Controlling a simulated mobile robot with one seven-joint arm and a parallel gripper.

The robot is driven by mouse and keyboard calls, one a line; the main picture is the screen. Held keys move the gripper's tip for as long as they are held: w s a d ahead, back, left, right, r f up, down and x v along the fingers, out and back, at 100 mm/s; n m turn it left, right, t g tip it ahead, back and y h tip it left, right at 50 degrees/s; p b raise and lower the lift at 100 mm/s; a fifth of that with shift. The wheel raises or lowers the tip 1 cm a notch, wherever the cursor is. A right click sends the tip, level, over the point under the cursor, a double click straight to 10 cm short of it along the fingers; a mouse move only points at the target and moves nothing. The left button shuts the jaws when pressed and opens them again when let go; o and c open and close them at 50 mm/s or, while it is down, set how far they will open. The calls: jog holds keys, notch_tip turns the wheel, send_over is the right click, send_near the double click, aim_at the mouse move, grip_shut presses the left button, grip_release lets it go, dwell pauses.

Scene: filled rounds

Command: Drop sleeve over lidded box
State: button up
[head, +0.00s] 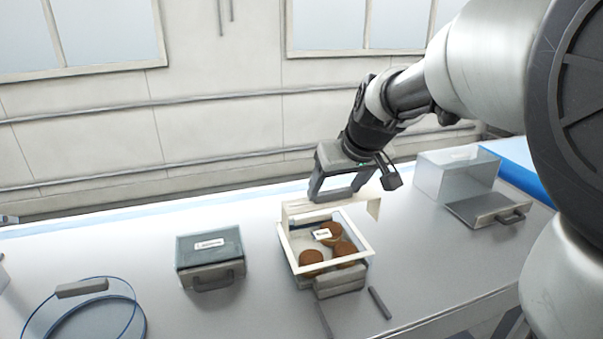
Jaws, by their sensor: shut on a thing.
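A box with a cream square rim (365,250) and a grey handled front (341,284) stands at the middle of the table. Several brown rounds (311,257) and a small white label show within the rim. My gripper (341,196) is above the box's far edge, shut on a cream folded piece (300,209), which looks like the sleeve. One flap of it hangs down at the right. The piece overlaps the far rim in the picture; I cannot tell whether they touch. The fingertips' contact is too small to see clearly.
A grey-green labelled box (207,263) with a handle stands at left. Clear blue-edged hoops (133,300) lie at far left. A clear box (455,172) and a flat handled tray (480,209) are at right. A dark bar (380,303) lies in front.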

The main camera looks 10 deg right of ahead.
jog(key=shift+f, duration=0.1)
notch_tip(320, 180, down, 14)
jog(key=b, duration=1)
jog(key=shift+r, duration=0.2)
jog(key=shift+f+b, duration=0.25)
jog(key=shift+b, duration=0.4)
dwell(1.0)
jog(key=o, duration=1.3)
jog(key=shift+o, duration=0.2)
